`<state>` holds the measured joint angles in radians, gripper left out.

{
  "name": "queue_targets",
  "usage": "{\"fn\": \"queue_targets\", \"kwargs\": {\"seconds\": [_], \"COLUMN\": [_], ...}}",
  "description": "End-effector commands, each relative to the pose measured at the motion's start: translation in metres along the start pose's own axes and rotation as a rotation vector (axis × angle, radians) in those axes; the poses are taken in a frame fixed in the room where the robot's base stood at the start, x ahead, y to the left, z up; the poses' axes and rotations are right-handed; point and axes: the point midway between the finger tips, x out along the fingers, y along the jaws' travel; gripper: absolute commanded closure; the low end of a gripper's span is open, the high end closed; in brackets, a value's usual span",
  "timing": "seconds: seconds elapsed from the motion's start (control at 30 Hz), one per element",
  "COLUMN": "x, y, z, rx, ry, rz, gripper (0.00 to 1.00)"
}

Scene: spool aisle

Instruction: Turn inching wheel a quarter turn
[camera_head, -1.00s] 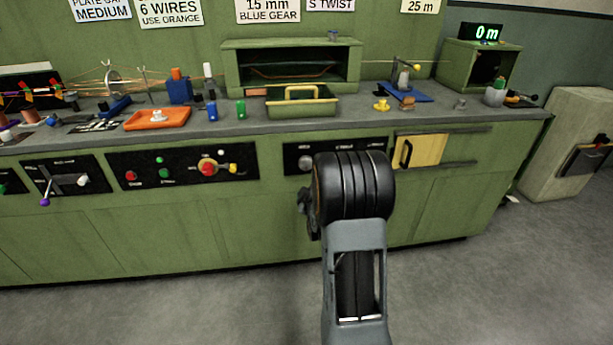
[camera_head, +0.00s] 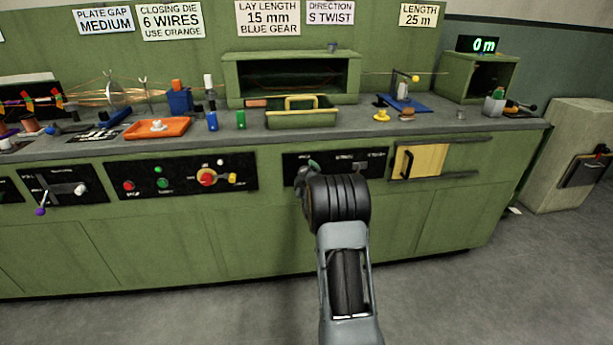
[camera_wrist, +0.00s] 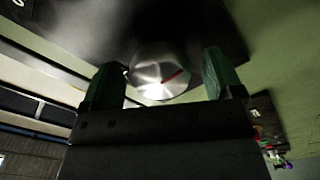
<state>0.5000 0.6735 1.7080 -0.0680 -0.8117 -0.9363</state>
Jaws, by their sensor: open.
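A round silver knob (camera_wrist: 160,72) with a red line across its face shows in the wrist view, on a black panel. I take it for the inching wheel; its label is not readable. My gripper (camera_wrist: 163,68) is open, with one green finger on each side of the knob. I cannot tell whether the fingers touch it. The red line is tilted, rising to the right. In the head view, my gripper (camera_head: 306,172) is at the left end of the middle black panel (camera_head: 335,162), and my arm mostly hides the knob there.
Left of it is another panel (camera_head: 145,190) with buttons and a red and yellow knob (camera_head: 206,177). A yellow door with a black handle (camera_head: 418,161) is to the right. The bench top (camera_head: 345,118) above holds trays and small parts. The floor in front is clear.

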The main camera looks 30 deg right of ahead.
Motion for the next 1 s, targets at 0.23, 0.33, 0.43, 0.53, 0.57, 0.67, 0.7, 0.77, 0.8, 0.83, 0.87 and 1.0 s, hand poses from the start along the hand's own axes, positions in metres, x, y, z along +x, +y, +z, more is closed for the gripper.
{"fn": "queue_targets", "kwargs": {"seconds": [0.23, 0.33, 0.43, 0.53, 0.57, 0.67, 0.7, 0.77, 0.8, 0.83, 0.87, 1.0], "x": [0.0045, 0.0044, 0.0043, 0.0043, 0.0043, 0.0042, 0.0042, 0.0042, 0.0042, 0.0042, 0.0042, 0.0048], "y": [-0.0003, -0.0002, -0.0002, -0.0001, -0.0001, 0.0000, 0.0000, 0.0000, 0.0000, 0.0001, 0.0001, 0.0008], "z": [-0.0001, -0.0001, -0.0001, -0.0001, -0.0001, -0.0001, -0.0001, -0.0001, -0.0001, -0.0001, -0.0001, 0.0013], "rx": [0.000, 0.000, 0.000, 0.000, 0.000, 0.000, 0.000, 0.000, 0.000, 0.000, 0.000, 0.002], "ry": [0.000, 0.000, 0.000, 0.000, 0.000, 0.000, 0.000, 0.000, 0.000, 0.000, 0.000, -0.001], "rz": [-0.001, -0.001, 0.000, 0.000, 0.000, 0.000, 0.000, 0.000, 0.000, 0.000, 0.000, 0.001], "gripper": [0.14, 0.14, 0.18, 0.27, 0.30, 0.40, 0.44, 0.49, 0.53, 0.56, 0.59, 0.63]}}
